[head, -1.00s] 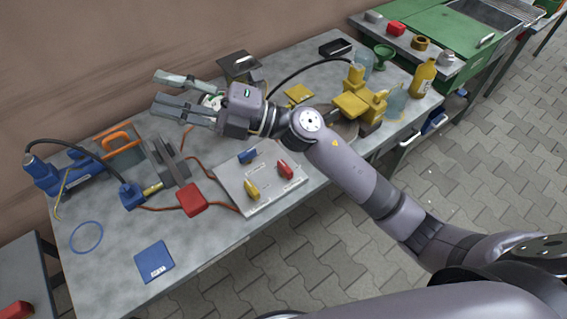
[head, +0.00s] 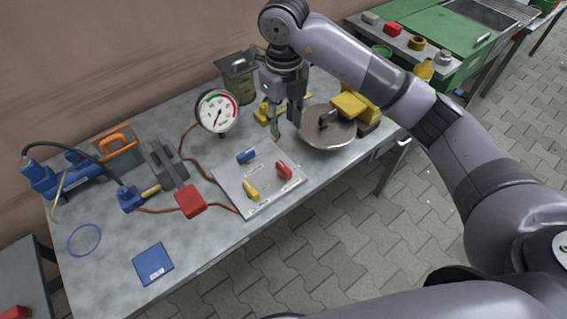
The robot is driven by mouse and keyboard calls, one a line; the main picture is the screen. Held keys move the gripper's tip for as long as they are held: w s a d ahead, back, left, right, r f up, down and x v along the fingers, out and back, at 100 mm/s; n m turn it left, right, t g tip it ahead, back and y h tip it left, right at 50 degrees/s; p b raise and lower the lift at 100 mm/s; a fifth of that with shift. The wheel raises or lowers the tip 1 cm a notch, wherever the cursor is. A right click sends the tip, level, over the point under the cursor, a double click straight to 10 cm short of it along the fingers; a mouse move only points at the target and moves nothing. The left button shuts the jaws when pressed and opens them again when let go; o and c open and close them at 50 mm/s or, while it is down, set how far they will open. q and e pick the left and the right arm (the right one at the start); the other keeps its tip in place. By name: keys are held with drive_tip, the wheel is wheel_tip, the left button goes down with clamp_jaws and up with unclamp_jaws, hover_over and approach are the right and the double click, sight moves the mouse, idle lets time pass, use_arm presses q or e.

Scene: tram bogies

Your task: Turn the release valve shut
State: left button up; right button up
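A grey valve panel (head: 233,184) lies flat on the workbench, with a blue handle (head: 246,156), a red handle (head: 284,171) and a yellow handle (head: 251,190). Their labels are too small to read, so I cannot tell which one is the release valve. A round pressure gauge (head: 217,112) with a white dial and red and green bands stands behind the panel. My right gripper (head: 285,125) points down behind the panel's far right corner, to the right of the gauge. Its fingers are apart with nothing seen between them. My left gripper is not in view.
A round metal disc (head: 328,132) lies close to the right of my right gripper, with a yellow device (head: 352,104) behind it. A red box (head: 190,201) with hoses sits left of the panel. A blue booklet (head: 153,263) lies at the front left, with clear bench around it.

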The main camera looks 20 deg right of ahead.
sight(284, 166)
wheel_tip(284, 166, down, 16)
drive_tip(key=shift+f+p, duration=0.15)
drive_tip(key=shift+p, duration=0.85)
drive_tip(key=shift+c, duration=0.2)
clamp_jaws()
